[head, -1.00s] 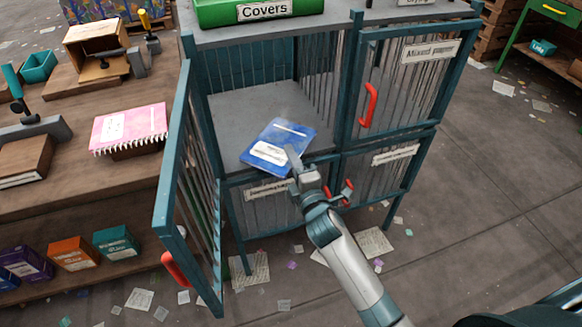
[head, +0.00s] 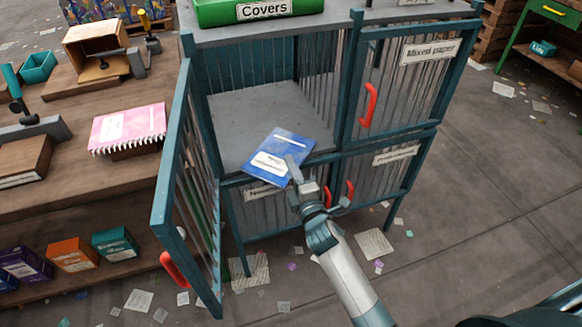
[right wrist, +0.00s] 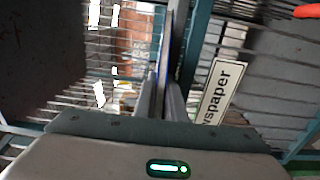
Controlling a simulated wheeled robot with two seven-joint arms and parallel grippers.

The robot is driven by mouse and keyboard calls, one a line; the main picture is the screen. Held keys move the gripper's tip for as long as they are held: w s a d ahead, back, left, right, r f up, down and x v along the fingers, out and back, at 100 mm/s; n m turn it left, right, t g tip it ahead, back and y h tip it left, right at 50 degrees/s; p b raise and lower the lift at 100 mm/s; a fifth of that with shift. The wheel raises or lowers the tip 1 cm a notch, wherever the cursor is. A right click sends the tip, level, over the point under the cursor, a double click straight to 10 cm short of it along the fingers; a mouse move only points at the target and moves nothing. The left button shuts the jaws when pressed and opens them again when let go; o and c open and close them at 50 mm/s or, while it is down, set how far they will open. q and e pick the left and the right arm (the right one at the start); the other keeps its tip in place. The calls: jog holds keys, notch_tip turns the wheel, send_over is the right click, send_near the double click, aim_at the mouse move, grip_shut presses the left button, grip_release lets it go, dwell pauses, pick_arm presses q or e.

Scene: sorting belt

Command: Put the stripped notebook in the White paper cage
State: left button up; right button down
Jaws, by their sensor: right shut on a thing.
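The blue notebook (head: 288,146), with white label patches and no spiral showing, is held at its right edge by my right gripper (head: 293,168). It is at the front opening of the upper left cage compartment (head: 245,115), over the front edge of its bare grey floor. In the right wrist view the fingers (right wrist: 165,95) are shut on a thin edge-on thing. The door (head: 190,190) of that compartment stands swung open to the left. No label for this compartment is readable. My left gripper is not in view.
A "Mixed paper" cage (head: 410,85) is shut at the right; two shut labelled cages lie below. A green "Covers" bin (head: 255,12) stands on top. A pink spiral notebook (head: 127,127) lies on the workbench at left. Paper scraps litter the floor.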

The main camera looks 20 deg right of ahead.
jog(key=shift+f, duration=0.1)
jog(key=c, duration=1.9)
grip_release()
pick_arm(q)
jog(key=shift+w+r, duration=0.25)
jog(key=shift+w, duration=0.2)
pick_arm(e)
jog(key=shift+o, duration=0.4)
jog(key=shift+s, duration=0.25)
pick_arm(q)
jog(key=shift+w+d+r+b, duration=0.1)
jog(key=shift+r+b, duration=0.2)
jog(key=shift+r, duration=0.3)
pick_arm(e)
jog(key=s, duration=1.1)
jog(key=shift+s+d, duration=0.2)
jog(key=shift+s, duration=0.05)
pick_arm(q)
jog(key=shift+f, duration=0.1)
